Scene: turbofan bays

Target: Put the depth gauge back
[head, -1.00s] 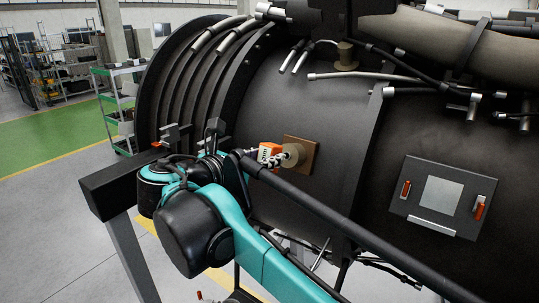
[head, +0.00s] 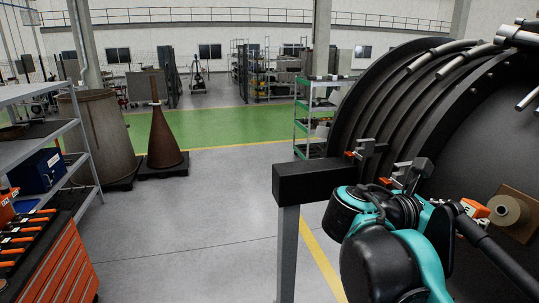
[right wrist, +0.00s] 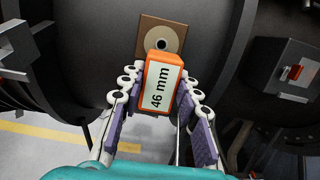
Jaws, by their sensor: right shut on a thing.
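The depth gauge is an orange block with a white face reading "46 mm" (right wrist: 162,88). It sits between the two fingers of my right gripper (right wrist: 160,82), which is shut on it. In the head view the gauge (head: 475,208) shows as a small orange patch, partly hidden by my arm, left of a round tan boss (head: 508,210) on the engine casing. In the right wrist view the gauge's top end overlaps the lower part of the boss (right wrist: 163,40); I cannot tell whether they touch. My left gripper is out of view.
The dark engine casing (head: 440,100) fills the right side. A dark beam on a grey post (head: 288,225) stands left of my arm. An orange drawer cabinet (head: 55,262) and a grey shelf (head: 75,165) are at the left. The grey floor between is clear.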

